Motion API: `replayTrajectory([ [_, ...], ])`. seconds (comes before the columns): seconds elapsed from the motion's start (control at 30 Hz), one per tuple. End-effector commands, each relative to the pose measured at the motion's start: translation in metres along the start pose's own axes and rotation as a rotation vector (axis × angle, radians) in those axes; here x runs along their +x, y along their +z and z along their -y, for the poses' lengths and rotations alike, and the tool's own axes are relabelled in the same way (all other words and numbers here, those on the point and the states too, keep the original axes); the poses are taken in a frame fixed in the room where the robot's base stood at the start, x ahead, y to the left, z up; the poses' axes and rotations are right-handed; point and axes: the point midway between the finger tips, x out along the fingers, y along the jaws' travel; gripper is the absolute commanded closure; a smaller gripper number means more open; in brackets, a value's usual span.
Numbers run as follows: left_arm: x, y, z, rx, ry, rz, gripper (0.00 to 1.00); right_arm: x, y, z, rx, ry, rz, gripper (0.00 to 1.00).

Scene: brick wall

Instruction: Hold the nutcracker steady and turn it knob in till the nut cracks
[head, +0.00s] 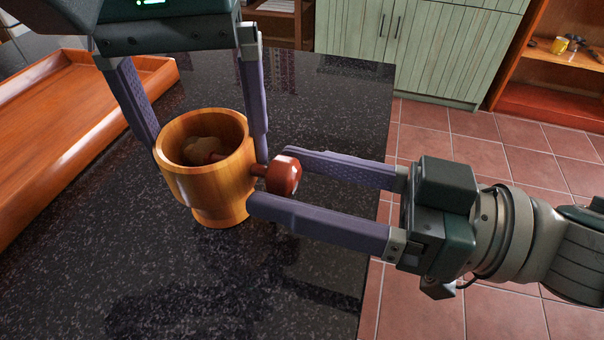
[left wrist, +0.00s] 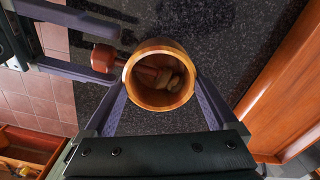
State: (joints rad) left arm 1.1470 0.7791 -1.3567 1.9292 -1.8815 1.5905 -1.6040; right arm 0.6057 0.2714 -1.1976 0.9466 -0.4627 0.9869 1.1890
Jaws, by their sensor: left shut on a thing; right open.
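The wooden nutcracker (head: 215,182) is a cup on a short foot, standing upright on the dark counter. Its red-brown knob (head: 284,176) sticks out on the right side on a short shaft. A tan nut (head: 203,148) lies inside the cup, by the inner end of the screw; it also shows in the left wrist view (left wrist: 164,78). Whether it is cracked I cannot tell. My left gripper (head: 208,155) comes from above, shut on the cup with one finger on each side. My right gripper (head: 266,178) is open, its fingers on either side of the knob.
A long orange wooden tray (head: 150,75) lies on the counter (head: 320,100) at the left. The counter's right edge is under my right gripper's side, with tiled floor (head: 440,150) beyond. Green cabinets (head: 425,50) and an open shelf (head: 555,100) stand behind.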

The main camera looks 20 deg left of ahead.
Motion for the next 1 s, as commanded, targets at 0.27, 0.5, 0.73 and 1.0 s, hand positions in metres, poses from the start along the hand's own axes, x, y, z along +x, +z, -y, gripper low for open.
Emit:
replayTrajectory([
  [0.27, 0.0, 0.0, 0.0, 0.001, 0.001, 0.0, 0.74, -0.031, 0.001, -0.001, 0.0, 0.004, 0.003, 0.3],
  [0.5, 0.0, 0.0, 0.0, 0.001, 0.001, 0.0, 0.74, -0.085, 0.001, -0.001, 0.001, 0.004, 0.003, 0.3],
  [0.73, 0.0, 0.0, 0.0, 0.001, 0.001, 0.0, 0.74, -0.116, 0.0, 0.0, 0.001, 0.002, 0.002, 0.3],
  [1.0, 0.0, 0.0, 0.0, 0.001, 0.001, 0.0, 0.74, -0.12, 0.0, 0.0, 0.0, 0.0, 0.0, 0.3],
])
